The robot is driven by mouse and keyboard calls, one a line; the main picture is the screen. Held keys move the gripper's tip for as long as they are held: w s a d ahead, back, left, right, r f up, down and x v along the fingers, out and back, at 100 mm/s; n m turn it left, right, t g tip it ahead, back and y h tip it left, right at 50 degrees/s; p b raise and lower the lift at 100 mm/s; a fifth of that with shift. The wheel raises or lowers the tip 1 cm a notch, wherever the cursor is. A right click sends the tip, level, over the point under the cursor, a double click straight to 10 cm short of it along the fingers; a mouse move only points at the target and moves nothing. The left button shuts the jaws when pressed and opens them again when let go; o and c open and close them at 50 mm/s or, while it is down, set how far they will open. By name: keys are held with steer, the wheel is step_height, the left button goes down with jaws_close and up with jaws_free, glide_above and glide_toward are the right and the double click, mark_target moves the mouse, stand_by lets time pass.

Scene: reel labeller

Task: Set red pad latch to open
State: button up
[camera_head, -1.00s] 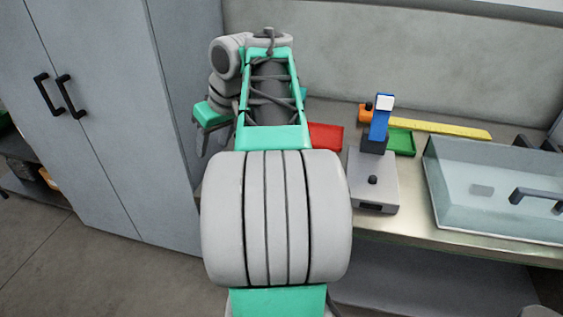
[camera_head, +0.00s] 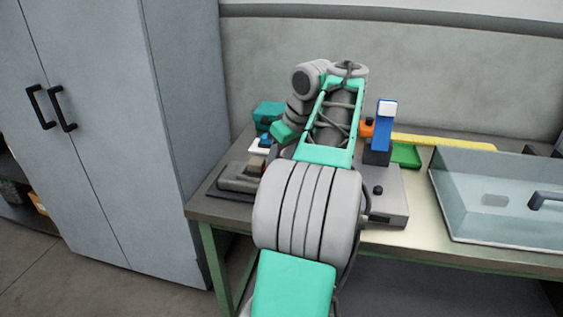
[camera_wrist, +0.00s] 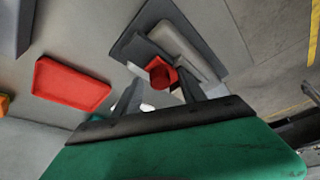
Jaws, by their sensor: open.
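A red block-like part (camera_wrist: 160,72), which looks like the red pad latch, sits on a grey device (camera_wrist: 186,50) with a dark base in the wrist view. The latch's setting is not clear.
A red tray (camera_wrist: 72,82) lies beside the device in the wrist view. In the head view a blue post (camera_head: 382,125) on a grey base, a green tray (camera_head: 405,155), a yellow bar (camera_head: 445,142) and a clear bin (camera_head: 495,217) stand to the right. A grey cabinet (camera_head: 100,120) is left.

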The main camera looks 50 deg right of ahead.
jaws_close()
stand_by(0.4)
stand_by(0.9)
